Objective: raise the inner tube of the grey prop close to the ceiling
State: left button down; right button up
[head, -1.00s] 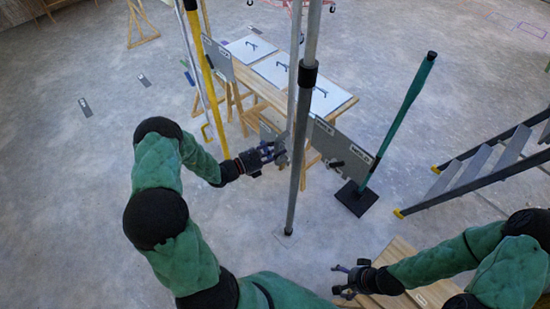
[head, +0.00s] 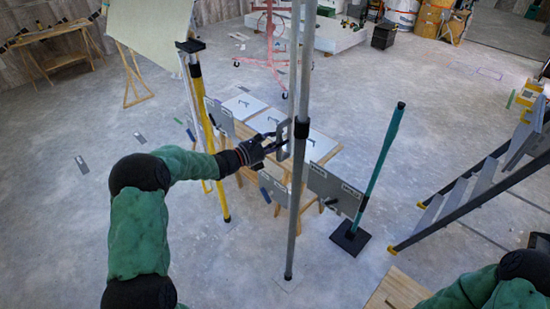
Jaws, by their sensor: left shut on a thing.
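The grey prop stands upright on the floor, with its darker outer tube (head: 294,220) below a black collar (head: 301,129). Its paler inner tube (head: 306,70) rises out of the top of the picture, so its upper end and the ceiling are hidden. A grey handle (head: 287,137) sits at the left of the prop, near collar height. My left gripper (head: 280,142) comes in from the left and is shut on this handle. My right gripper is outside the picture; only part of that arm shows at the lower right.
A yellow prop (head: 208,130) stands left, beside a pale panel (head: 150,35). A wooden table (head: 325,155) with white sheets stands behind the grey prop. A teal post (head: 382,160) on a black base and a stepladder (head: 470,185) stand right.

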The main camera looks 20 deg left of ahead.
pick_arm(q)
notch_tip(320, 180, up, 18)
jog(key=p, duration=0.4)
jog(key=shift+f, duration=0.25)
jog(key=c, duration=0.9)
grip_release()
jog(key=shift+f, duration=0.2)
jog(key=v, duration=1.2)
jog(key=shift+w+f, duration=0.1)
